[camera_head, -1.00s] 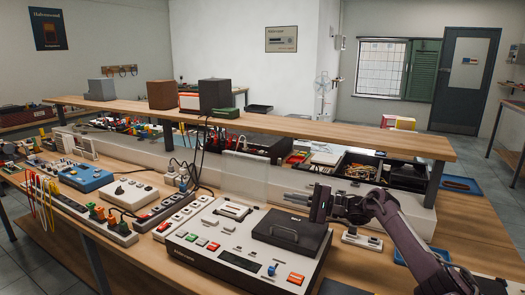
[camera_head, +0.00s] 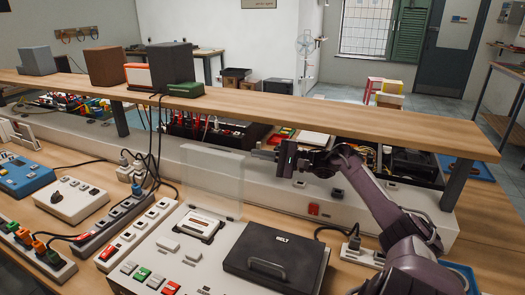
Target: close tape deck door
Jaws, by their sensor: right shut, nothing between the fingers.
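The tape deck (camera_head: 165,250) is a pale unit on the bench in the lower middle of the head view. A cassette (camera_head: 197,224) lies in its bay. A clear, see-through door (camera_head: 210,182) stands upright behind the cassette, open. My right gripper (camera_head: 264,155) is shut and empty, its thin fingers pointing left. It appears close to the door's upper right edge; I cannot tell whether it touches or sits behind it. My left gripper is out of view.
A black lid marked BELT (camera_head: 275,252) covers the deck's right part. A long wooden shelf (camera_head: 330,118) runs above and behind my right gripper. Power strips (camera_head: 130,225) and cables lie left of the deck. A socket block (camera_head: 360,250) lies to the right.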

